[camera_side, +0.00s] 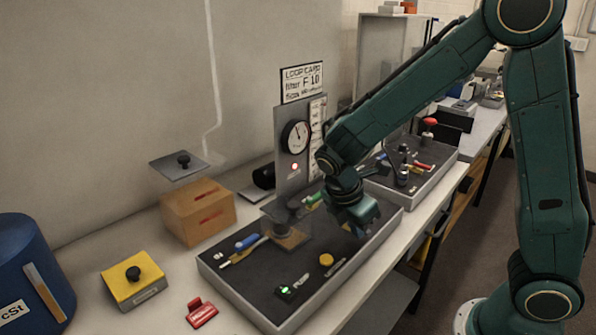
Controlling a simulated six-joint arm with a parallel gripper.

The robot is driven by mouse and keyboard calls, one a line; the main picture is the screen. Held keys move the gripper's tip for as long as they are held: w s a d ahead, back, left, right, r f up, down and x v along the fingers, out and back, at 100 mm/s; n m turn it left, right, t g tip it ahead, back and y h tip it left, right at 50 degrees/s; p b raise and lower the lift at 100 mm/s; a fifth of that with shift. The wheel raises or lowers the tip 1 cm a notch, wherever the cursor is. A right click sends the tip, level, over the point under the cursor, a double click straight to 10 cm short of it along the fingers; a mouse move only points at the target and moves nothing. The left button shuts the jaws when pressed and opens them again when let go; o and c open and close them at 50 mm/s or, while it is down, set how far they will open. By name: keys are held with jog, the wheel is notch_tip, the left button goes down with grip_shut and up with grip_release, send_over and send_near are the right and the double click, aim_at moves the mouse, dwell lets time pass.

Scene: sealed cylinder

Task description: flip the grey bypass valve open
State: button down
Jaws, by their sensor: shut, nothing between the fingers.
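My gripper (358,226) is shut and empty, pointing down low over the right part of the dark panel tray (228,290). I cannot make out the grey bypass valve for certain; my gripper and wrist cover part of the panel. A green handle (313,200) shows just left of my wrist. A blue handle (248,243) lies further left on the panel. A grey, partly see-through block (287,213) with a brown base stands between the two handles. A yellow knob (326,260) and a green-lit switch (287,291) are nearer the front edge.
An upright panel with a dial gauge (296,136) and red lamp (294,167) stands behind the tray. A second tray (437,170) with a red-topped part is at the right. A brown box (199,212), yellow box (135,283), red tag (201,314) and blue drum (35,262) are left.

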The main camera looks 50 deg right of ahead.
jog(key=shift+w+d, duration=0.1)
jog(key=shift+w, duration=0.05)
jog(key=shift+w+d, duration=0.4)
jog(key=shift+w, duration=0.05)
dwell(0.5)
jog(key=shift+w, duration=0.1)
jog(key=shift+a, duration=0.5)
jog(key=a, duration=0.3)
jog(key=v, duration=1)
jog(key=shift+s, duration=0.55)
jog(key=shift+r, duration=0.1)
